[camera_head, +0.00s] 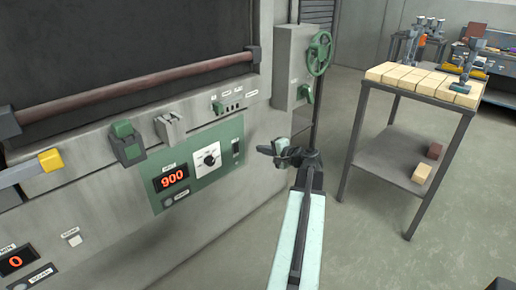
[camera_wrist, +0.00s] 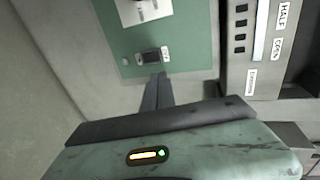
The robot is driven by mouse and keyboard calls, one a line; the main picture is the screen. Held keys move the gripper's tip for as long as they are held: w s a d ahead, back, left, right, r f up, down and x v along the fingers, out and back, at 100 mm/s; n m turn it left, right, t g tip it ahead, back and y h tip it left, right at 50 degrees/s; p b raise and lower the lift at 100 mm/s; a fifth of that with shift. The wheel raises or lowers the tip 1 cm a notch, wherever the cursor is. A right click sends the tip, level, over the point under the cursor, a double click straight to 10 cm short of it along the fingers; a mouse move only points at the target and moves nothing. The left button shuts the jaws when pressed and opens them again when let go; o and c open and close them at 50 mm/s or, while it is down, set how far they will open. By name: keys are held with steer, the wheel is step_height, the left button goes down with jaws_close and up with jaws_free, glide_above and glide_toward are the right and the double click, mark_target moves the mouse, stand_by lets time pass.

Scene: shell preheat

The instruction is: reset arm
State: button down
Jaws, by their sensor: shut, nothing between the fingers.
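My gripper (camera_head: 263,150) is shut and empty in the head view, at the end of my pale arm. It is in front of the grey machine (camera_head: 110,220), pointing left toward the green control panel (camera_head: 200,163). In the wrist view my dark fingers (camera_wrist: 158,80) lie together in front of the same green panel (camera_wrist: 180,50), just below a small dark switch (camera_wrist: 152,56). I cannot tell whether the fingertips touch the panel. The panel has a red display reading 900 (camera_head: 172,179) and a white dial (camera_head: 207,156).
A green lever switch (camera_head: 127,150) and a yellow-ended handle (camera_head: 50,160) stick out on the left. A green handwheel (camera_head: 320,53) is on a box at the machine's right end. A table (camera_head: 455,103) topped with pale bricks stands right. Floor between is clear.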

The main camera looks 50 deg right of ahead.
stand_by(0.4)
steer(key=w+a+f+n+g+y, duration=0.2)
steer(key=w+a+f+n, duration=0.15)
steer(key=a, duration=0.65)
steer(key=w+a+f+n+g+y, duration=0.25)
steer(key=w+a+f, duration=0.2)
steer(key=a, duration=0.65)
steer(key=w+a+f+n+g+y, duration=0.25)
steer(key=w+a+n, duration=0.2)
steer(key=a, duration=0.55)
steer(key=s+a+f+n+g+h, duration=0.2)
steer(key=a+n+g, duration=0.1)
steer(key=a, duration=0.6)
steer(key=s+a+f+n+g+h, duration=0.2)
steer(key=a+f+n, duration=0.1)
steer(key=a, duration=0.6)
steer(key=s+a+f+n+g+h, duration=0.1)
steer(key=s+a+f+n+g, duration=0.15)
steer(key=a, duration=0.65)
step_height(320, 180, up, 28)
steer(key=p, duration=2.7)
steer(key=shift+d, duration=0.15)
steer(key=shift+w+r, duration=0.1)
